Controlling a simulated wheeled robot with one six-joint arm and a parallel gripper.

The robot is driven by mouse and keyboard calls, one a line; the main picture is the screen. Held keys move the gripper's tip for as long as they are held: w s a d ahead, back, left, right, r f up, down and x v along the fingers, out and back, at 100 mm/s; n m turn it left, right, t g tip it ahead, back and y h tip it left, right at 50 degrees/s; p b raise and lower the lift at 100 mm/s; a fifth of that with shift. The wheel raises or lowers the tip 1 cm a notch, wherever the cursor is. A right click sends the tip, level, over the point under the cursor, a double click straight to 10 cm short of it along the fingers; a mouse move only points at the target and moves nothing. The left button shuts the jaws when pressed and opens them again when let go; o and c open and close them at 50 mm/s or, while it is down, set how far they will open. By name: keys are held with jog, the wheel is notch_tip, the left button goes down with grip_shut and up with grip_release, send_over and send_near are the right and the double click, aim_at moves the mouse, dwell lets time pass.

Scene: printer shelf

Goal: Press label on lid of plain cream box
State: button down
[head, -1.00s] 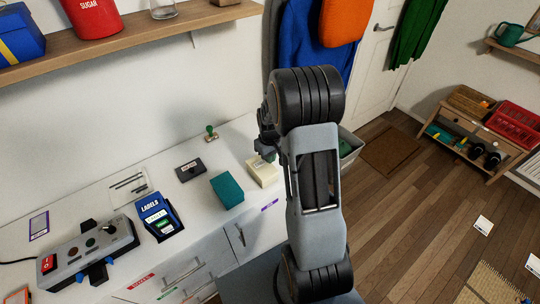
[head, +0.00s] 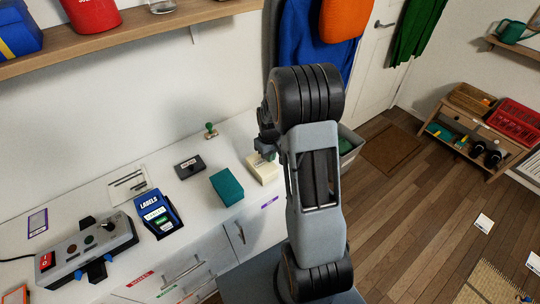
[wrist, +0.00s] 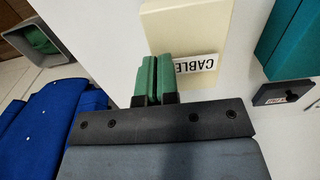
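The plain cream box (head: 263,173) stands on the white counter, right of a teal box (head: 227,187). In the wrist view the cream box's lid (wrist: 185,25) fills the top middle.
A dark stamp pad (head: 190,167) and a green-handled stamp (head: 211,131) lie behind the teal box. The blue label printer (head: 157,215) and a grey control panel (head: 88,250) are farther left. A grey bin (head: 350,142) stands right of the counter.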

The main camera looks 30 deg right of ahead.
jog(key=shift+f, duration=0.25)
dwell(0.8)
jog(key=c, duration=1.3)
grip_release()
jog(key=shift+r, duration=0.1)
jog(key=shift+r+p, duration=2.25)
jog(key=shift+r, duration=1.2)
